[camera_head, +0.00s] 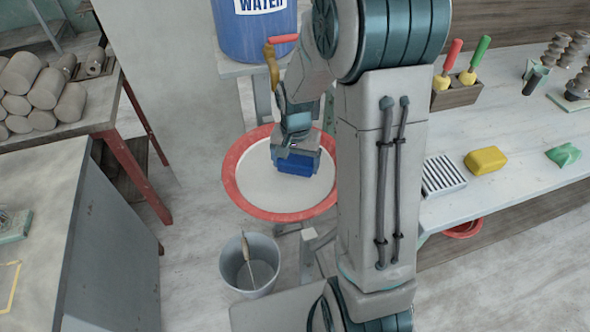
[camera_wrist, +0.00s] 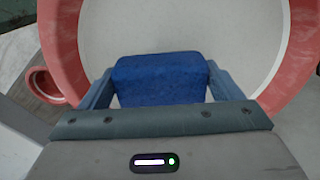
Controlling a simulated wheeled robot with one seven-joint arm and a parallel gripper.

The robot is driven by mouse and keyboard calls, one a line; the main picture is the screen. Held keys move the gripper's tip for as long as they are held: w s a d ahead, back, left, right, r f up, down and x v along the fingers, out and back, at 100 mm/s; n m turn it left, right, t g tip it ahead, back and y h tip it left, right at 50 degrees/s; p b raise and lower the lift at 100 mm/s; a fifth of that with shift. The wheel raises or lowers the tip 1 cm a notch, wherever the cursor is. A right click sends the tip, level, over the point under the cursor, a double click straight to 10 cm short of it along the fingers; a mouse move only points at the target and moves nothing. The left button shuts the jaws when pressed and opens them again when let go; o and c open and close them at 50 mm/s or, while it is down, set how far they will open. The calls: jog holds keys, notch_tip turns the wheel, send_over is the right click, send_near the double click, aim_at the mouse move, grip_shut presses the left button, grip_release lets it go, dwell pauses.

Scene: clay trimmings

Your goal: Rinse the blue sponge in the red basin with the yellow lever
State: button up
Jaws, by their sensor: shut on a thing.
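The blue sponge (camera_head: 296,165) is between the fingers of my gripper (camera_head: 297,160), which is shut on it. It also shows in the wrist view (camera_wrist: 162,78), with a finger against each side. The red basin (camera_head: 232,190) has a red rim and a pale grey-white inside. The sponge is over the basin's inside; I cannot tell whether it touches the contents. A blue water barrel (camera_head: 256,35) stands behind the basin. A tap with a red handle (camera_head: 284,39) and a yellow-brown body (camera_head: 271,62) is on its front. I see no clearly yellow lever; my arm hides part of this area.
A grey bucket (camera_head: 236,270) with a stick-like tool stands in front of the basin. On the right bench (camera_head: 510,200) are a striped rack (camera_head: 442,176), a yellow sponge (camera_head: 486,160) and a green sponge (camera_head: 563,155). Clay rolls (camera_head: 40,95) lie on the left table.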

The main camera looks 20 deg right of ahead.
aim_at(296, 161)
jog(key=shift+r+p, duration=1.6)
jog(key=shift+r, duration=0.95)
jog(key=shift+r, duration=0.1)
